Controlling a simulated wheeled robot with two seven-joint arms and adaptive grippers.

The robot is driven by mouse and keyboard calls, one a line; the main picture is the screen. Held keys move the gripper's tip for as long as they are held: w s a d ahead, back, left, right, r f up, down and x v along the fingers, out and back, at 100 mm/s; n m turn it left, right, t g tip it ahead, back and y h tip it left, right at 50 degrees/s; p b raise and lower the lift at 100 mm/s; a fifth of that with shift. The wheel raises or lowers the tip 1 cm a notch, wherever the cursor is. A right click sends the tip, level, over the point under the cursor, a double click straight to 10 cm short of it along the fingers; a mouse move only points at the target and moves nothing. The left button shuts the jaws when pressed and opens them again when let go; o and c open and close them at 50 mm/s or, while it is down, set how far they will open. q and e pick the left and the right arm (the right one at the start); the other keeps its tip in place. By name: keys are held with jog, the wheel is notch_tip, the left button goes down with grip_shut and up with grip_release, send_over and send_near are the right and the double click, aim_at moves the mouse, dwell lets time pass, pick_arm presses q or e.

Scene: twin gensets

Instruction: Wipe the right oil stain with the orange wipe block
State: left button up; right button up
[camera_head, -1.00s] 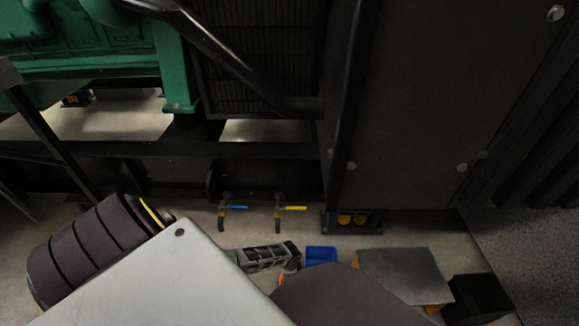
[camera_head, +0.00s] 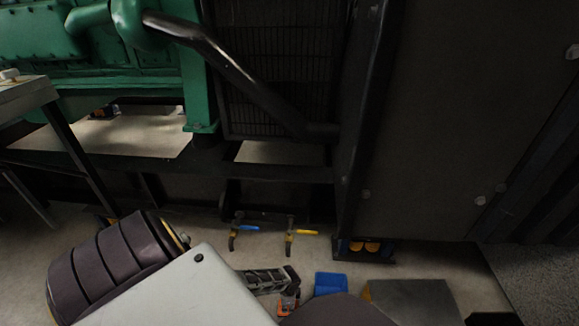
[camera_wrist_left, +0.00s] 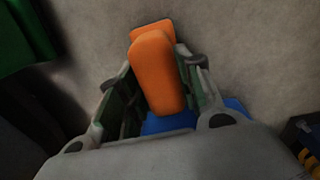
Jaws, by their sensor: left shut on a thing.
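My left gripper (camera_head: 287,290) shows low in the middle of the head view, above the floor. It is shut on the orange wipe block (camera_head: 287,309), of which only a small part shows there. In the left wrist view the orange block (camera_wrist_left: 157,72) sits between the two fingers (camera_wrist_left: 160,95), its wide end pointing away from the hand. A blue tray (camera_head: 331,284) is just right of the gripper in the head view; part of it also shows behind the block in the wrist view (camera_wrist_left: 168,123). I cannot make out the oil stain. My right gripper is not in view.
Two valves with a blue handle (camera_head: 248,227) and a yellow handle (camera_head: 303,232) stick out from the dark frame behind. A grey flat-topped thing (camera_head: 415,302) stands at lower right. A green engine (camera_head: 90,50) is at upper left. Bare floor lies between.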

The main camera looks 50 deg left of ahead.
pick_arm(q)
jog(key=shift+s+a+p, duration=0.4)
jog(key=shift+s+a, duration=0.7)
jog(key=shift+a, duration=0.25)
jog(key=shift+s+a, duration=0.15)
jog(key=shift+s+a+f, duration=0.15)
jog(key=shift+s+a, duration=1.15)
jog(key=shift+a, duration=0.1)
jog(key=shift+w+d, duration=0.1)
jog(key=shift+w+d+r, duration=0.2)
jog(key=shift+w+d, duration=1.1)
jog(key=shift+d, duration=0.15)
